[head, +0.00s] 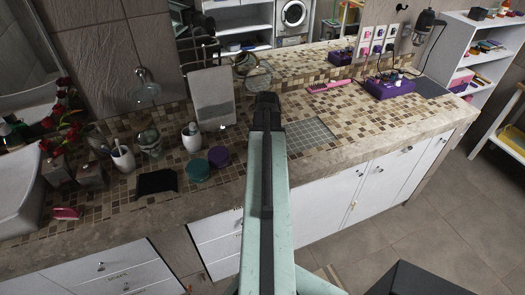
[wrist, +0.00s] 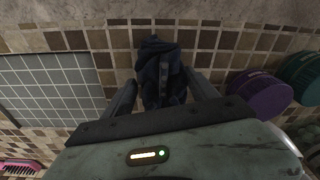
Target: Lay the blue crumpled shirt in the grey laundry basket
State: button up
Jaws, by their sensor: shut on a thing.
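The blue crumpled shirt (wrist: 160,75) is dark navy and bunched up. In the wrist view it sits between the two fingers of my gripper (wrist: 162,90), which is shut on it, above the mosaic-tiled counter. I cannot tell whether the shirt touches the counter. In the head view my gripper (head: 266,100) is at the far end of my arm over the counter, and the shirt is hidden there behind it. I cannot make out a grey laundry basket in either view.
A flat grey grid panel (head: 312,133) lies on the counter (head: 350,110) right of my gripper. Purple (head: 219,156) and teal (head: 197,170) round containers stand left. A pink comb-like item (head: 330,85) and a purple box (head: 389,88) lie further right. Open floor (head: 430,220) is at the lower right.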

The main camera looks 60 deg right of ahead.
jog(key=shift+f, duration=0.2)
jog(key=o, duration=1.4)
notch_tip(320, 180, up, 12)
jog(key=s+p, duration=0.1)
jog(key=p, duration=1.1)
jog(key=shift+s+a+r, duration=0.15)
jog(key=shift+a, duration=0.05)
